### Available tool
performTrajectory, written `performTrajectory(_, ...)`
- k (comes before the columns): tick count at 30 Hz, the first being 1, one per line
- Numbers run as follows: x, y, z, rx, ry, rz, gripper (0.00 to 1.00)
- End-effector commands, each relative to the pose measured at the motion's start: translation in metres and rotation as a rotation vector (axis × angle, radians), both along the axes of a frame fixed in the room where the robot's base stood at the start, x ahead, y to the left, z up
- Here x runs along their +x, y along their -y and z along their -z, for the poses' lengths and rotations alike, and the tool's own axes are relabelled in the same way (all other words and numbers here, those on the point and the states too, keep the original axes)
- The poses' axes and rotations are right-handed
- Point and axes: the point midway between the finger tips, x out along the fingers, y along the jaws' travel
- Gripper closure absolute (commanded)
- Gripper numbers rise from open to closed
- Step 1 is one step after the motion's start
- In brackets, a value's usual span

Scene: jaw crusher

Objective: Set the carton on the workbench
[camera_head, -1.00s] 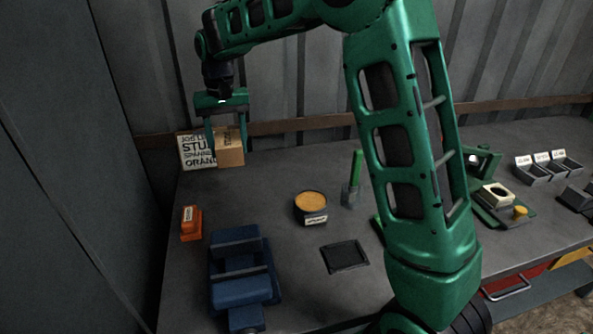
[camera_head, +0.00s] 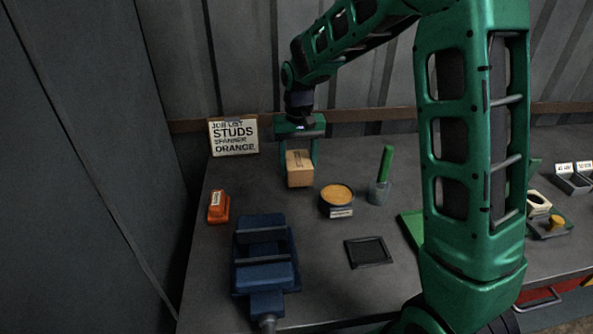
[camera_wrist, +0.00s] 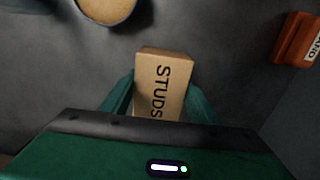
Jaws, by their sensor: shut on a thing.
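The carton (camera_head: 299,169) is a small brown box. In the wrist view the carton (camera_wrist: 161,84) bears the word STUDS. My gripper (camera_head: 300,158) is shut on it, one green finger on each side, and points down. The carton is over the back left part of the grey workbench (camera_head: 330,218), in front of the job sign. I cannot tell whether its underside touches the bench top.
The job sign (camera_head: 234,136) reads STUDS, SPANNER, ORANGE. A round tan-filled tub (camera_head: 337,194) is right of the carton, beside a cup with a green handle (camera_head: 380,185). An orange block (camera_head: 218,207), a blue vise (camera_head: 265,258) and a black tray (camera_head: 368,252) stand nearer. Bare bench lies between them.

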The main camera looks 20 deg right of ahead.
Motion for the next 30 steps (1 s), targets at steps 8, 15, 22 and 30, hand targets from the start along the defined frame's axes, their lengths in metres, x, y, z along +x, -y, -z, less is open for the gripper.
performTrajectory(8,0.0,0.0,0.019,0.0,0.002,0.0,0.84)
performTrajectory(15,0.0,0.0,0.02,0.0,0.001,0.001,0.36)
performTrajectory(22,0.0,0.0,0.02,0.0,0.001,0.001,0.27)
performTrajectory(30,0.001,0.001,0.008,0.0,0.003,0.002,0.27)
